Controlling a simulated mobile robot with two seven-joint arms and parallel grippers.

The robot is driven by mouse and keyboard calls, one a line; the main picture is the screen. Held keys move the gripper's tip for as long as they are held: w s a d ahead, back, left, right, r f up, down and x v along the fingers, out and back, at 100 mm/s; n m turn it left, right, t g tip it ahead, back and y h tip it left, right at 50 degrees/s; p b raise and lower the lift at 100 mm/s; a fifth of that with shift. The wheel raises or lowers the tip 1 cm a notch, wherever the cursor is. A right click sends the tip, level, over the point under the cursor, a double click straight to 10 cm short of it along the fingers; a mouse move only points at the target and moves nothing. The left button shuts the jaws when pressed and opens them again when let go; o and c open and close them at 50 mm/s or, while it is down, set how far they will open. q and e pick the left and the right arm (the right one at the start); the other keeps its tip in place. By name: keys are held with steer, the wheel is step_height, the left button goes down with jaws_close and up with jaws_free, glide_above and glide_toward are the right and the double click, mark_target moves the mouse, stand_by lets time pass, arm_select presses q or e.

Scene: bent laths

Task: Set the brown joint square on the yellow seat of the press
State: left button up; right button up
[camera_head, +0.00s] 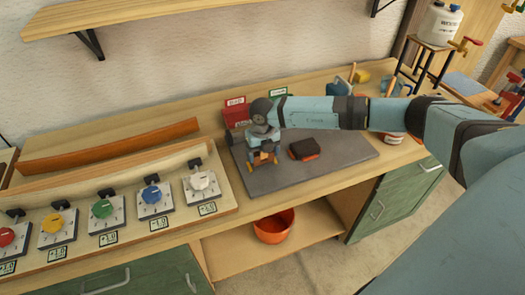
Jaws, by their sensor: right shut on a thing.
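My right gripper (263,160) points down low over the dark grey mat (345,165). It is shut on a small brown piece (263,156), which looks like the brown joint; the fingers and wrist hide much of it. I cannot tell whether the piece touches the mat. A row of square units with coloured knobs stands along the bench at the left. One has a yellow knob (53,223). I cannot make out for certain which part is the yellow seat of the press. My left gripper is not in view.
A dark block with a red-orange side (304,150) lies on the mat, right of the gripper. A red box (236,112) stands behind. A long bent brown lath (110,147) lies at the left. An orange bowl (273,227) sits on the lower shelf. The mat's right part is clear.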

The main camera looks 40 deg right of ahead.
steer(key=shift+f, duration=0.45)
steer(key=shift+f+b, duration=0.5)
steer(key=shift+f, duration=0.1)
steer(key=o, duration=0.9)
steer(key=shift+r, duration=0.1)
step_height(320, 180, up, 14)
steer(key=shift+f+b, duration=0.15)
steer(key=shift+b, duration=0.6)
